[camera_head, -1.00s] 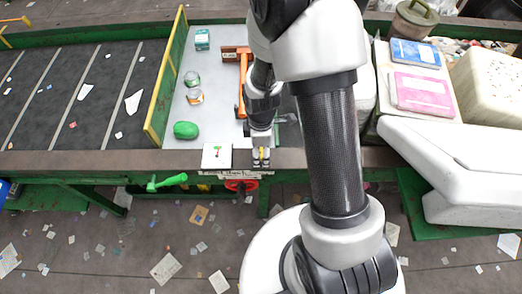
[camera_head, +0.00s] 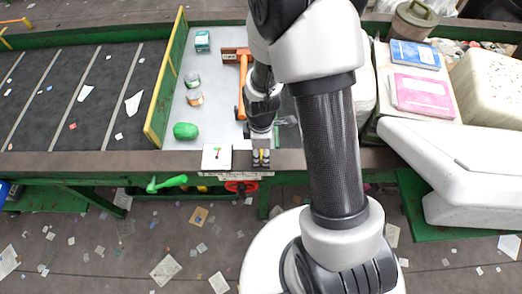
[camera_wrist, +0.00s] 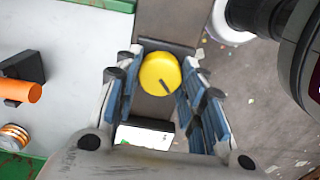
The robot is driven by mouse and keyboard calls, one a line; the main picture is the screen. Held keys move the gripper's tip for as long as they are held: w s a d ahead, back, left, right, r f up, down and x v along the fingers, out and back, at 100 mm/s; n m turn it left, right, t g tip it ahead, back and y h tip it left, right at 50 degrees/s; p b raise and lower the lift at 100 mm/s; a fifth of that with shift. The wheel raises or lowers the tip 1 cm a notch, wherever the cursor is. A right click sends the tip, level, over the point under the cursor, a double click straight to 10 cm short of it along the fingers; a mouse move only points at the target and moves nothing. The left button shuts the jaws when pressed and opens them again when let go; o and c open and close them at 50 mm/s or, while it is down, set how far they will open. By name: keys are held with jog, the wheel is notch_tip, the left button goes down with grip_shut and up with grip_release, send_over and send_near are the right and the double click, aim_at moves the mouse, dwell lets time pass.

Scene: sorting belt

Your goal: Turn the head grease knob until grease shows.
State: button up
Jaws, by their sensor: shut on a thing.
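The yellow round knob (camera_wrist: 159,72) with a dark pointer line sits on the brown rail between my fingers in the wrist view. Its pointer line slants toward the lower right. My gripper (camera_wrist: 161,80) is shut on the knob, with one blue-padded finger on each side. In the head view my gripper (camera_head: 261,157) is at the front rail, and only a little yellow shows between its dark fingers. The far side of the knob's base is hidden.

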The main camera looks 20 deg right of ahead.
aim_at(261, 153)
jog(key=shift+m, duration=0.3)
jog(key=shift+m+b, duration=0.6)
jog(key=shift+m, duration=2.5)
jog(key=o, duration=1.1)
jog(key=shift+r, duration=0.1)
notch_tip(261, 153, up, 12)
jog(key=shift+f, duration=0.1)
